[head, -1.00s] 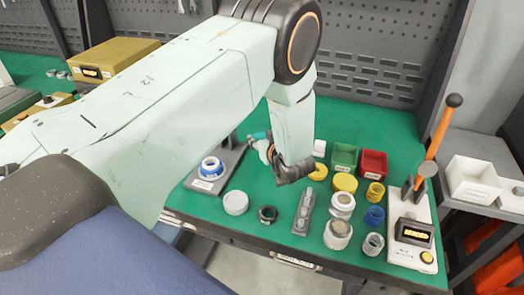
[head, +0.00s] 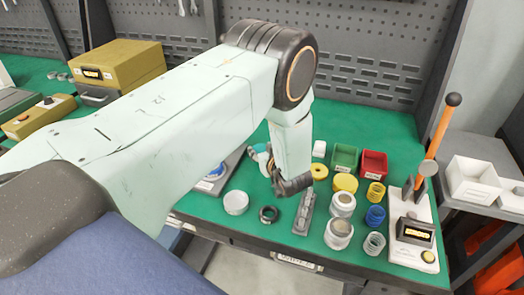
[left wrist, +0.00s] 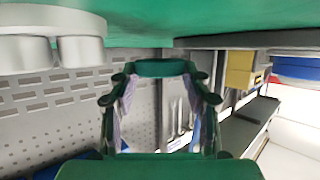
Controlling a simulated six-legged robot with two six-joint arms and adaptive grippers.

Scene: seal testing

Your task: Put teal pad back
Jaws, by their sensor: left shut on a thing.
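My left gripper (head: 264,162) reaches in low over the green bench, partly hidden behind its own wrist. A small teal piece, the teal pad (head: 260,147), shows at its fingertips. In the left wrist view the gripper (left wrist: 160,75) is shut on the pad, a dark green-teal bar (left wrist: 160,68) across the fingertips. The pad is held up; its gap to the bench cannot be told. A grey stand (head: 234,160) with a blue-ringed white cup (head: 217,172) is just left of the gripper, partly covered by my arm. My right gripper is not in view.
A white lid (head: 236,203), dark ring (head: 269,215) and grey slotted block (head: 304,214) lie in front. Yellow discs (head: 345,183), a green bin (head: 345,158) and a red bin (head: 373,163) are to the right. A lever press (head: 413,230) stands at the right edge.

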